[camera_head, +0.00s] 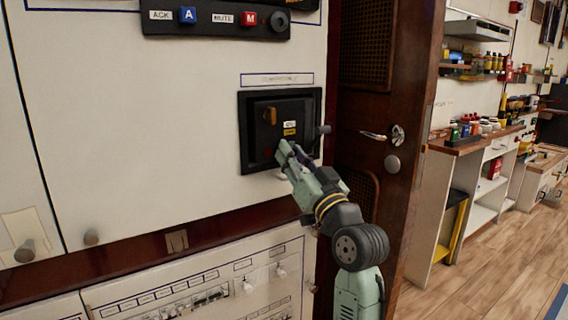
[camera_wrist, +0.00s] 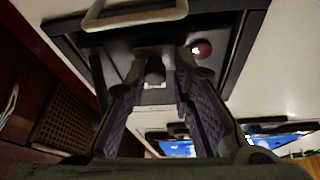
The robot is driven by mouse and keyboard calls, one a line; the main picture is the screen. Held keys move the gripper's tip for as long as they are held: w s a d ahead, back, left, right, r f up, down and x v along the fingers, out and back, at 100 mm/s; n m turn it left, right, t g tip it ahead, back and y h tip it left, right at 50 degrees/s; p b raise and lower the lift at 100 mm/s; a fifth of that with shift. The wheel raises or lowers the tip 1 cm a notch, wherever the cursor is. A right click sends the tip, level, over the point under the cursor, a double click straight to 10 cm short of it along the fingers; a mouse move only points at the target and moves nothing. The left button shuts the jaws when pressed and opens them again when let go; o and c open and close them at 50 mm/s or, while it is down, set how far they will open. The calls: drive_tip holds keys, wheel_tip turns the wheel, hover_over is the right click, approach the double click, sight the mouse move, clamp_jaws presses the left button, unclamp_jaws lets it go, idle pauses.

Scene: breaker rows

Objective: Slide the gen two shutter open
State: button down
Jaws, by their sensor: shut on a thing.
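A square black recessed unit (camera_head: 243,130) is set in the white cabinet front, under a label too blurred to read. On its face are a yellow-orange knob (camera_head: 270,116) and small white and yellow labels (camera_head: 290,128). A dark round knob (camera_head: 324,129) sticks out at its right edge. My gripper (camera_head: 285,150) is at the lower right of this face. In the wrist view, its fingers (camera_wrist: 155,85) are on either side of a small dark knob (camera_wrist: 155,68). A red round part (camera_wrist: 202,48) and a pale loop handle (camera_wrist: 135,14) show beyond. I cannot tell which part is the shutter.
A black strip with ACK (camera_head: 187,15) and MUTE (camera_head: 249,19) buttons is above. A breaker panel (camera_head: 190,295) lies below a dark red ledge. A wooden door (camera_head: 400,110) with a lever handle is close on the right. Open floor (camera_head: 500,260) lies further right.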

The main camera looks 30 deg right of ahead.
drive_tip(key=c, duration=1.5)
unclamp_jaws()
drive_tip(key=shift+s+d, duration=0.1)
drive_tip(key=shift+d, duration=0.5)
drive_tip(key=shift+c, duration=0.2)
drive_tip(key=v, duration=1.2)
drive_tip(key=shift+a, duration=0.2)
